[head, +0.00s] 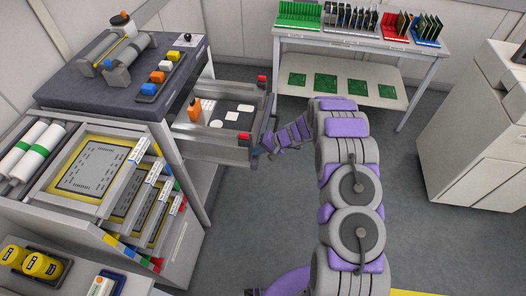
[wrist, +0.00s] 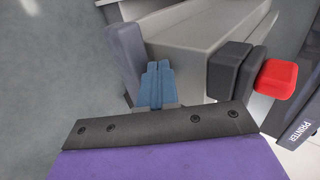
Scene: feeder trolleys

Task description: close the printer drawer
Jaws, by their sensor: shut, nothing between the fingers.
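The printer drawer (head: 212,146) is pulled out to the right from under the dark-topped trolley (head: 110,92). It holds an orange bottle (head: 195,109) and several white pieces. Red-ended black grips sit at its outer end; one red end (wrist: 275,78) shows close up in the wrist view, beside a grey drawer panel (wrist: 195,38). My gripper (head: 257,151) is low at the near outer corner of the drawer. Its blue fingers (wrist: 157,84) are together and empty, right by the panel; I cannot tell whether they touch it.
A screen rack (head: 95,170) stands in front of the trolley at left. A white table (head: 355,48) with board racks stands at the back, and a pale cabinet (head: 475,130) at right. The grey floor between is clear. A PRINTER label (wrist: 300,130) shows in the wrist view.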

